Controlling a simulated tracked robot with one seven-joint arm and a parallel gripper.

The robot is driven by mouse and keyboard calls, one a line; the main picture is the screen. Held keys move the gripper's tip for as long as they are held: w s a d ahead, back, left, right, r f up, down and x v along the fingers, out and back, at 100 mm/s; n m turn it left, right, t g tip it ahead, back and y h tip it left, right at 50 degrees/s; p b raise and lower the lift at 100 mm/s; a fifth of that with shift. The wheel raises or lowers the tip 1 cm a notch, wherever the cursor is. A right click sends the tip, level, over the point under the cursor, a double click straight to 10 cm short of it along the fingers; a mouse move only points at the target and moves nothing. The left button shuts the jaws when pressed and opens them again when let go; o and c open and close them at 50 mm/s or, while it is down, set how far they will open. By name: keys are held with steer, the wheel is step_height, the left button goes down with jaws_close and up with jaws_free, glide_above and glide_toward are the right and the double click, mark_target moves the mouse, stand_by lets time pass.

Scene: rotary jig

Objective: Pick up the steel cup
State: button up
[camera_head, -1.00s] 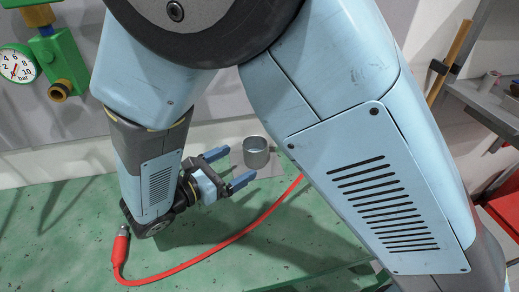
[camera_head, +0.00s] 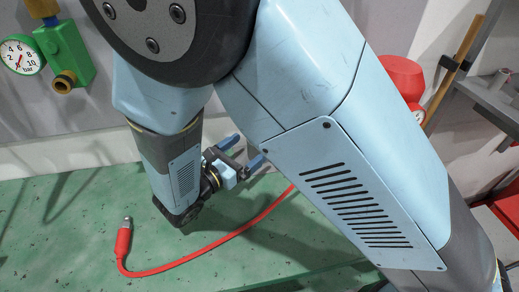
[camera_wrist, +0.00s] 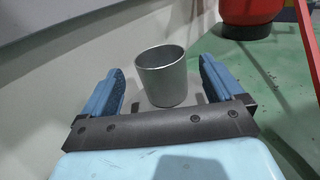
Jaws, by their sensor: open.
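The steel cup (camera_wrist: 162,80) is a plain grey metal cylinder, open at the top and upright, in the wrist view. It stands just ahead of and between the two blue fingers of my gripper (camera_wrist: 162,88), which are apart with nothing clamped. I cannot tell whether the cup's near side is inside the finger gap. In the head view my gripper (camera_head: 244,152) shows open above the green bench, and my arm hides the cup there.
A red hose (camera_head: 225,245) with a metal-tipped end curves over the green bench (camera_head: 60,240). A green valve with a pressure gauge (camera_head: 20,57) is on the wall at left. A red rounded object (camera_head: 400,78) stands behind my arm; a grey shelf is at right.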

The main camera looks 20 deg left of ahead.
steer(key=shift+x, duration=2.55)
steer(key=shift+a, duration=0.1)
steer(key=shift+c, duration=0.4)
steer(key=c, duration=1.1)
